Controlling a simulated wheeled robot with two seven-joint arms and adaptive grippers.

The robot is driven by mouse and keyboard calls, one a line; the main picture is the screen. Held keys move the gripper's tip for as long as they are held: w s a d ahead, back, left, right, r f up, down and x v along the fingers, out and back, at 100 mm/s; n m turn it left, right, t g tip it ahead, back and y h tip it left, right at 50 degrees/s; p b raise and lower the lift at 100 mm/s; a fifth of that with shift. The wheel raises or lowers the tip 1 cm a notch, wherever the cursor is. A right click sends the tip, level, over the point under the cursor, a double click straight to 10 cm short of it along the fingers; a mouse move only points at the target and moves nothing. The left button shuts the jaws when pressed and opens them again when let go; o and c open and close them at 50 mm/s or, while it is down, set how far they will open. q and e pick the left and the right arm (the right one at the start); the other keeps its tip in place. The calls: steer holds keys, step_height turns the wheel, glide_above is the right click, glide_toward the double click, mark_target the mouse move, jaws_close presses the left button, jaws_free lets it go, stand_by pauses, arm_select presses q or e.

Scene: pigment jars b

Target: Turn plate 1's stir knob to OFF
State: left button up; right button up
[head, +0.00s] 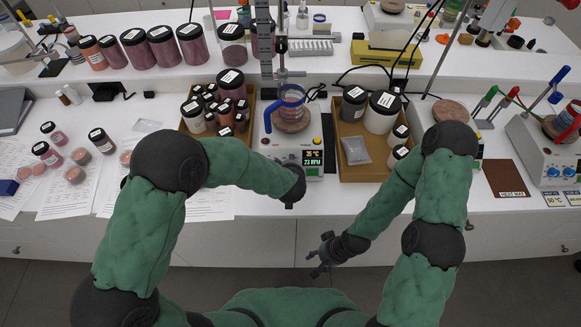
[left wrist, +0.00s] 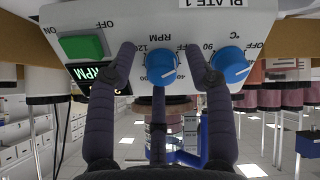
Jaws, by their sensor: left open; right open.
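Plate 1 (head: 303,140) stands at the middle of the bench with a beaker (head: 291,103) of blue and reddish contents on its top. The left wrist view shows its front panel upside down, with the "PLATE 1" label, a green switch (left wrist: 81,46), the blue RPM stir knob (left wrist: 162,67) and the blue °C knob (left wrist: 230,66). My left gripper (left wrist: 160,58) is open, its fingers spread around the stir knob; contact cannot be told. In the head view my left forearm hides the knobs. My right gripper (head: 322,256) is open and empty, in front of the bench.
A wooden tray of small jars (head: 249,104) stands left of plate 1, and another (head: 374,173) with jars and a grey packet stands right. Papers and jars lie at left.

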arm_select(q)
steer(key=v, duration=1.2)
steer(key=shift+s+f, duration=0.1)
